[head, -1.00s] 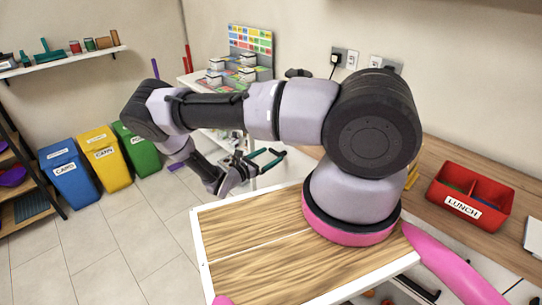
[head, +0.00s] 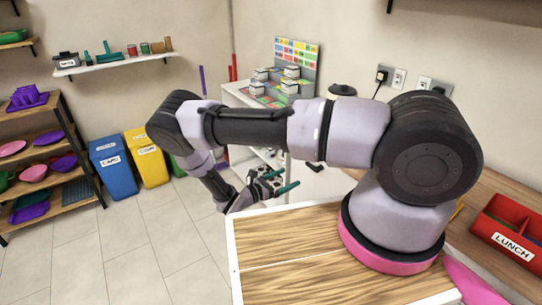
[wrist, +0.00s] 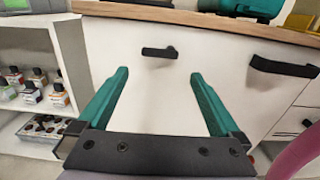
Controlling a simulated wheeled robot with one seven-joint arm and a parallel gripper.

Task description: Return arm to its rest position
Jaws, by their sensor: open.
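My gripper (head: 279,181) is open, with teal fingers spread apart and nothing between them. It hangs at the end of my bent arm, left of the arm's base and just beyond the wooden-topped surface (head: 290,240) the arm is mounted on. In the wrist view my gripper (wrist: 157,90) points at a white cabinet front (wrist: 150,95) with dark handles, and the space between the fingers is empty.
Blue (head: 113,168) and yellow (head: 147,158) bins stand by the wall, with a green one partly hidden by my arm. A shelf rack (head: 50,150) is at far left. A red lunch box (head: 508,234) sits on the right counter. Tiled floor at left is clear.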

